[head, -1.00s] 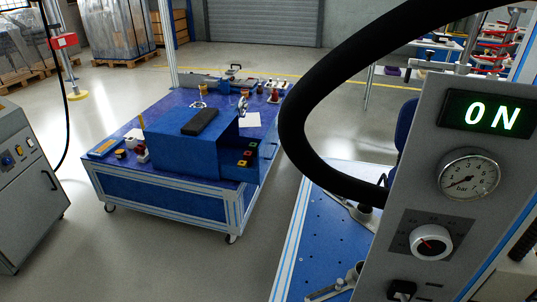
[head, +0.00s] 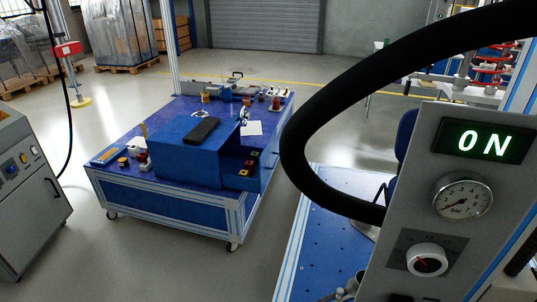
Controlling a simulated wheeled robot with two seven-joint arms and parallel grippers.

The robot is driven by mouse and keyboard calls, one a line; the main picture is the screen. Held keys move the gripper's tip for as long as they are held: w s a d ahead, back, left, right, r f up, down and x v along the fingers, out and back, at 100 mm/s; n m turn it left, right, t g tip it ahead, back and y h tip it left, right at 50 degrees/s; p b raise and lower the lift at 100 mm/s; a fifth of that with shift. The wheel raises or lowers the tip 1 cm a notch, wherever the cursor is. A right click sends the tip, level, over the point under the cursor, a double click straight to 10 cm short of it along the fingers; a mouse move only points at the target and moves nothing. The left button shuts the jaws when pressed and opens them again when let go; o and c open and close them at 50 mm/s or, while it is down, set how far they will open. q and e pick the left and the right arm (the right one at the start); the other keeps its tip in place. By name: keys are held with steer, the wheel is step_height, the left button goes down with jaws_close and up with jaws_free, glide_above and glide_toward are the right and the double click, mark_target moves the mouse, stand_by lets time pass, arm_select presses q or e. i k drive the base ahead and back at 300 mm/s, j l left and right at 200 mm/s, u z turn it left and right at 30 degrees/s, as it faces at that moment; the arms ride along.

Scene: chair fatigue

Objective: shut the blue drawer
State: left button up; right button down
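The blue drawer (head: 268,170) sticks out of the right side of a blue box (head: 185,158) and stands open. Several small coloured parts, green, red and yellow, show inside it. The box sits on a blue-topped wheeled table (head: 120,172) across the floor, with a black object (head: 203,130) lying on its top. Neither of my grippers is in view, so their states do not show.
A grey panel (head: 455,172) with an ON display, a gauge and a knob fills the near right. A thick black hose (head: 300,140) arches before it. A blue perforated plate (head: 315,250) lies below. A grey cabinet (head: 30,190) stands left. Floor between cabinet and table is clear.

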mark_target(233, 158)
steer(key=j+z, duration=0.15)
steer(key=j, duration=1.65)
steer(key=i+j, duration=0.15)
steer(key=j, duration=0.2)
steer(key=i+j+z, duration=0.15)
steer(key=j, duration=0.2)
steer(key=i+j, duration=0.1)
steer(key=j, duration=0.25)
steer(key=i+j+z, duration=0.1)
steer(key=i, duration=0.2)
steer(key=i+j+z, duration=0.1)
steer(key=i+j, duration=0.15)
steer(key=i+l, duration=0.15)
steer(key=i, duration=0.15)
steer(key=i+l, duration=0.1)
steer(key=i, duration=0.2)
steer(key=l+z, duration=0.05)
